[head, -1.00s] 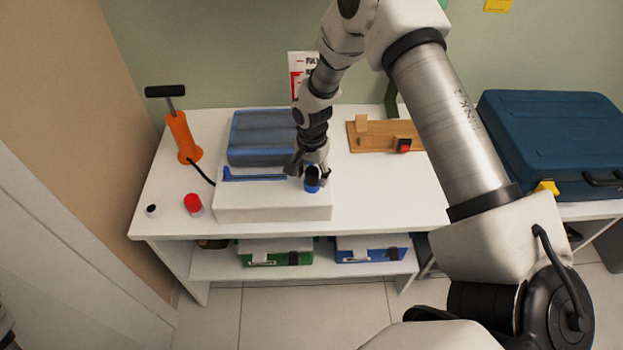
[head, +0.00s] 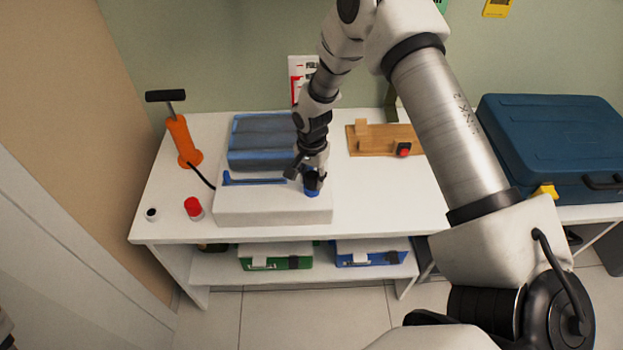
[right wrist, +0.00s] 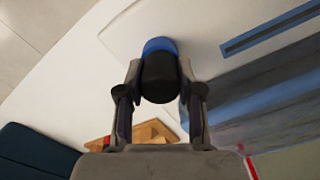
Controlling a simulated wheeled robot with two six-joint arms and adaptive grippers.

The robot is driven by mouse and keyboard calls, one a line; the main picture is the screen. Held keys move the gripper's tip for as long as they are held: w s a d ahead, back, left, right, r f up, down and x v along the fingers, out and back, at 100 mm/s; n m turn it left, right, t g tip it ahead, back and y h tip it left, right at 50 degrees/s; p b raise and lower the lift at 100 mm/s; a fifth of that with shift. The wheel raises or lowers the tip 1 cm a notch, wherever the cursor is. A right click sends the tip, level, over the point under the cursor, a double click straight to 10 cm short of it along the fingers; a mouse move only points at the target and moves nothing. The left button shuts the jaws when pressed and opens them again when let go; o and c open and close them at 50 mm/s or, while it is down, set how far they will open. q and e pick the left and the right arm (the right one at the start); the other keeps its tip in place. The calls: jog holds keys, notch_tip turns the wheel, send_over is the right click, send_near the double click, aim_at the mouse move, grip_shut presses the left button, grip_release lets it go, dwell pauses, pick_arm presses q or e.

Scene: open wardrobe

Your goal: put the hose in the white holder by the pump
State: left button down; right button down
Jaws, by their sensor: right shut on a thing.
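The orange pump (head: 181,140) with a black handle stands at the table's left. Its thin black hose (head: 202,175) runs to the white block's left edge. A small white holder (head: 151,216) with a dark opening stands left of the red cap. My right gripper (head: 311,179) points down at the front right of the white block. It is shut on a black cylindrical piece (right wrist: 160,80) with a blue base (right wrist: 160,45). I cannot tell whether this piece joins the hose. My left gripper is not in view.
The white block (head: 270,212) carries a grey-blue pad (head: 262,140) and a blue strip (head: 255,181). A red cap (head: 193,207) stands between holder and block. A wooden board (head: 375,146) with a red button lies right. A dark blue case (head: 550,135) is farther right.

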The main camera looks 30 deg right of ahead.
aim_at(312, 174)
jog(key=shift+r+p, duration=1.15)
jog(key=shift+p, duration=0.05)
dwell(0.6)
jog(key=shift+r, duration=0.1)
jog(key=shift+r+p, duration=1.9)
jog(key=shift+r, duration=0.05)
